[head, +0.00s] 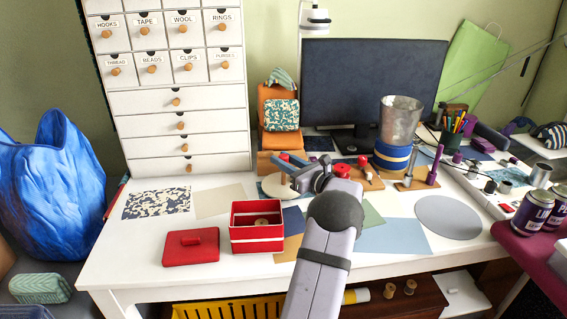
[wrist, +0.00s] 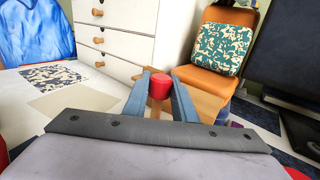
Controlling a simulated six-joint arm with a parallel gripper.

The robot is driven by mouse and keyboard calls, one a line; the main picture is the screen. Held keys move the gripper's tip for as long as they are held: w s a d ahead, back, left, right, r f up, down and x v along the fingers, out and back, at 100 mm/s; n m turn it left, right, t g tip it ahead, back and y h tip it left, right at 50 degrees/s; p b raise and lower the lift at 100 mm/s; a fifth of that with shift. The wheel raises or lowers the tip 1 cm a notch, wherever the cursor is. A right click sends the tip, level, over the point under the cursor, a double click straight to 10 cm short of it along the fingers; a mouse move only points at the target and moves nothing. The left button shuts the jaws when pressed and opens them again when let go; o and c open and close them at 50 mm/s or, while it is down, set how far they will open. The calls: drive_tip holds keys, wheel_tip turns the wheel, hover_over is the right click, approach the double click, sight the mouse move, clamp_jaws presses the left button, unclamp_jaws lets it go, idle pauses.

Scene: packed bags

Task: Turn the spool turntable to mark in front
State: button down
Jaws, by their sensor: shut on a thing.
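I cannot make out a mark on the disc.
An open red box (head: 257,243) with a wooden spool inside and a red lid (head: 190,247) stand in front. White drawers (head: 180,103) rise at the back left, an orange chair-shaped stand (head: 279,141) behind. Wooden bases with red and purple pieces stand right of the gripper.

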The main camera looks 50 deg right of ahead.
drive_tip(key=shift+f+m+h+b, duration=0.3)
drive_tip(key=shift+h+b, duration=0.1)
drive_tip(key=shift+b, duration=0.45)
drive_tip(key=m+g+h+b, duration=0.1)
drive_tip(key=h+b, duration=0.1)
drive_tip(key=b, duration=0.3)
drive_tip(key=m+g+h+b, duration=0.1)
drive_tip(key=m+h+b, duration=0.1)
drive_tip(key=b, duration=0.3)
drive_tip(key=shift+f+h, duration=0.1)
drive_tip(key=shift+h, duration=0.3)
drive_tip(key=m+g+h+b, duration=0.1)
drive_tip(key=b, duration=0.2)
drive_tip(key=shift+h+b, duration=0.3)
drive_tip(key=shift+m+b, duration=0.3)
drive_tip(key=shift+b, duration=0.1)
drive_tip(key=shift+r+m+g+h+b, duration=0.3)
drive_tip(key=shift+g+h+b, duration=0.15)
drive_tip(key=shift+b, duration=0.3)
drive_tip(key=c, duration=1.5)
unclamp_jaws()
drive_tip(key=shift+r, duration=0.1)
drive_tip(key=shift+o, duration=0.2)
drive_tip(key=shift+r, duration=0.1)
